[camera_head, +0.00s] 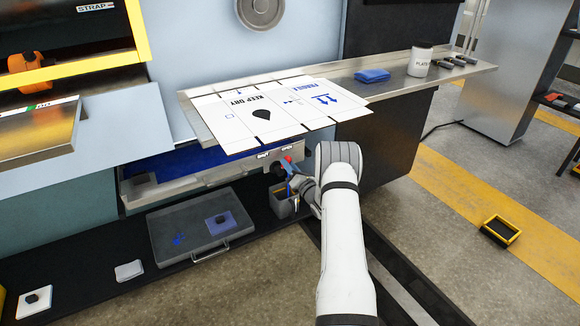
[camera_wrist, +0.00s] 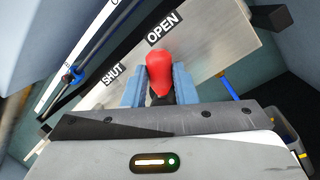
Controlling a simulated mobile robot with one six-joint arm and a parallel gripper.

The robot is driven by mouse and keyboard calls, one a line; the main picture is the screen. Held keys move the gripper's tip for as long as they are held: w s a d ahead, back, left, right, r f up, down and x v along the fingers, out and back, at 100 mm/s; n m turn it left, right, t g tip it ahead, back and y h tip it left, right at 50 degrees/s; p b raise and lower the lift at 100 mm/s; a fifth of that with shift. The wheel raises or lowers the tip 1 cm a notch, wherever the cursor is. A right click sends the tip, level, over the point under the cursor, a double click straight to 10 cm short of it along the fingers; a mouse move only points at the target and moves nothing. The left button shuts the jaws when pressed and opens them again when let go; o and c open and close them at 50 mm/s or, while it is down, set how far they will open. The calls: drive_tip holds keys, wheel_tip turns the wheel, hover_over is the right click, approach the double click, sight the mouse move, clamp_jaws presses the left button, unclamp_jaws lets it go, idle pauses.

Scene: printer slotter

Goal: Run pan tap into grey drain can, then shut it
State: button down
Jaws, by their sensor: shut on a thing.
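The pan (camera_head: 165,190) is a metal trough with blue inside, under the machine's front. Its tap has a red handle (camera_wrist: 160,65), also visible at the trough's right end in the head view (camera_head: 287,159). My gripper (camera_wrist: 159,77) is shut on the red handle, a blue finger on each side. In the wrist view the handle's tip lies close to the word OPEN and apart from SHUT. The grey drain can (camera_head: 283,206) stands below the tap, partly hidden by my arm. I cannot see whether liquid runs.
A flat tray (camera_head: 190,228) with a handle lies left of the can on the black floor strip. White printed cardboard (camera_head: 265,112) lies on the shelf above. A blue cloth (camera_head: 372,76) and a white pot (camera_head: 420,62) stand farther right. The floor at right is mostly free.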

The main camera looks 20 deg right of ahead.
drive_tip(key=shift+w+a+r, duration=0.1)
drive_tip(key=c, duration=1.2)
unclamp_jaws()
drive_tip(key=shift+o, duration=0.2)
drive_tip(key=p+v, duration=0.2)
drive_tip(key=v, duration=0.6)
